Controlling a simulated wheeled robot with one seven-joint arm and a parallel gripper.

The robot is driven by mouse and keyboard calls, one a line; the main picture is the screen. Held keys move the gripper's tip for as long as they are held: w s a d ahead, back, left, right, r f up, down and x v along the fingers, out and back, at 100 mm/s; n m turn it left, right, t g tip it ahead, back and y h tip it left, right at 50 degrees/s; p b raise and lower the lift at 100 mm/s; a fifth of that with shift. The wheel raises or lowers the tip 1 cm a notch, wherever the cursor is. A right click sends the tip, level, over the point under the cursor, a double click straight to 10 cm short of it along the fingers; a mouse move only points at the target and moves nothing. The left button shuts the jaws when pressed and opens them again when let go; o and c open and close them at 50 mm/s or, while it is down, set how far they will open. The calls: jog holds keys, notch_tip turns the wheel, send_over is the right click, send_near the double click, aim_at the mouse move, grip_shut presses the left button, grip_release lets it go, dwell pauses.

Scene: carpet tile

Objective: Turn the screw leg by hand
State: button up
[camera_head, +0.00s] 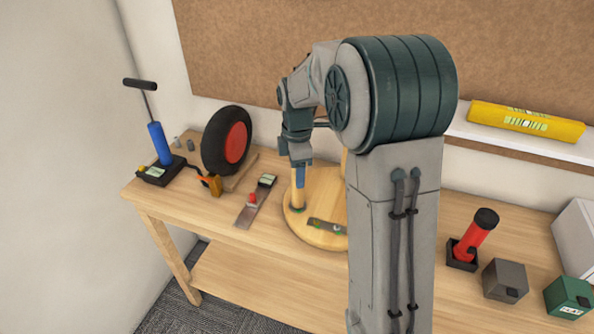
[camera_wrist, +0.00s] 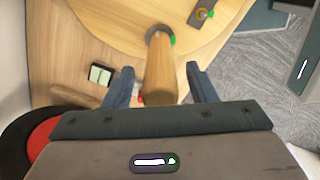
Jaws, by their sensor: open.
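The screw leg (camera_wrist: 158,72) is a wooden peg standing on a round wooden board, its base in a dark ring with a green mark. In the head view the leg (camera_head: 298,190) rises at the board's left edge, below my gripper. The round board (camera_head: 327,188) lies on the workbench, partly hidden by my arm. My gripper (camera_wrist: 160,84) is open in the wrist view, with one blue-grey finger on each side of the leg. Gaps show between both fingers and the leg. The gripper also shows in the head view (camera_head: 299,178), over the leg.
A metal plate (camera_head: 327,226) sits on the board's front. A red cylinder (camera_head: 472,238) and boxes (camera_head: 505,279) stand right.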

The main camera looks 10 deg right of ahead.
jog(key=shift+f, duration=0.4)
jog(key=c, duration=1)
jog(key=shift+o, duration=0.2)
jog(key=m+b, duration=0.1)
jog(key=m, duration=1.7)
jog(key=shift+w+r+m, duration=0.1)
jog(key=shift+m, duration=0.5)
